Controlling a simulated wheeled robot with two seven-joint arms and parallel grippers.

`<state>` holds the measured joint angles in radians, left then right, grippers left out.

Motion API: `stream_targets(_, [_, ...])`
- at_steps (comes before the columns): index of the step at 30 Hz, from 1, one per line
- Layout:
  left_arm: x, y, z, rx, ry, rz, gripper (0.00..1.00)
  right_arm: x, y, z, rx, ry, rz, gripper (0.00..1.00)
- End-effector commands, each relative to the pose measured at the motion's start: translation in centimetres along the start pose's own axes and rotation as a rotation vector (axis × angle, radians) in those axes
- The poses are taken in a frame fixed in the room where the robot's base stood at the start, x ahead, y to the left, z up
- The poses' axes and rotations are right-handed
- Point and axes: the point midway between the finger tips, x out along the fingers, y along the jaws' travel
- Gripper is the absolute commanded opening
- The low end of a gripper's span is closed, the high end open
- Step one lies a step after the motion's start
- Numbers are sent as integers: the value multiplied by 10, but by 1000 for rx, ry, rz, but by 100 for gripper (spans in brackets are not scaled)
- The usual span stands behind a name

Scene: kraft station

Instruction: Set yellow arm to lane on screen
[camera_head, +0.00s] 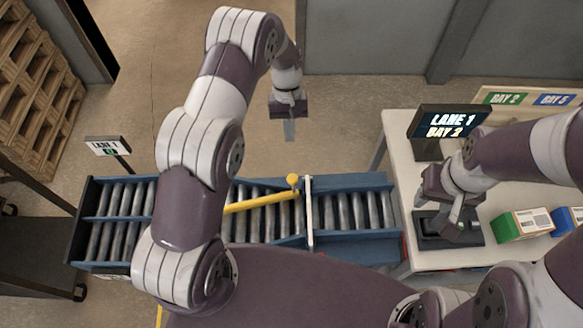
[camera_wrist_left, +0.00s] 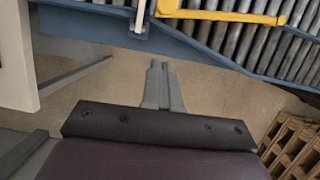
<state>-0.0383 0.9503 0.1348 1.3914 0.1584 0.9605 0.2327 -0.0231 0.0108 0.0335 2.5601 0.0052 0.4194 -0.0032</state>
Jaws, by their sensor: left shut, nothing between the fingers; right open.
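The yellow arm (camera_head: 262,202) lies slightly tilted across the roller conveyor (camera_head: 348,212), with a round yellow knob (camera_head: 292,180) at its right end. Its left part is hidden behind my left arm. It also shows at the top of the left wrist view (camera_wrist_left: 225,15). The screen (camera_head: 450,122) reads "LANE 1" and "BAY 2". My left gripper (camera_head: 289,130) is shut and empty, beyond the conveyor's far side and apart from the yellow arm. My right gripper (camera_head: 458,222) is open above a dark tray (camera_head: 428,234) on the white table.
A "LANE 1" sign (camera_head: 108,146) stands at the conveyor's far left, where a blue divider (camera_head: 115,219) splits the rollers. A white upright bar (camera_head: 309,212) crosses the conveyor. Green (camera_head: 522,224) and blue (camera_head: 567,220) boxes sit on the table (camera_head: 405,158). Floor beyond the conveyor is clear.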

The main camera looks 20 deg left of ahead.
Motion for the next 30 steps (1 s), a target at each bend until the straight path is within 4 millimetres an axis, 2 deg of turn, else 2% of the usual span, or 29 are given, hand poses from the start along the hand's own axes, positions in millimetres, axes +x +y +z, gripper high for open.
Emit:
stream_targets(1, [20, 0, -4, 1, 2, 1, 0, 24, 0, 3, 0, 0, 0, 43])
stream_targets(4, [42, 0, -4, 1, 1, 0, 0, 46, 0, 5, 0, 0, 0, 43])
stream_targets(5, [45, 0, -3, 1, 1, 0, 0, 46, 0, 6, 0, -1, 0, 43])
stream_targets(6, [47, 0, 0, 0, -1, 0, 0, 38, 0, 5, 0, -1, 0, 43])
stream_targets(8, [58, 0, 0, -1, -2, 0, 0, 39, 0, 4, 0, 1, 0, 43])
stream_targets(10, [55, 1, 14, 0, -2, 0, 0, 21, 0, 2, 0, 0, 0, 43])
stream_targets(15, [67, 1, 31, 0, 0, 0, 0, 11, 0, 1, 0, 1, 0, 43])
stream_targets(30, [75, 2, 39, 12, 1, -3, 0, 9, 0, 1, 0, 0, 0, 43])
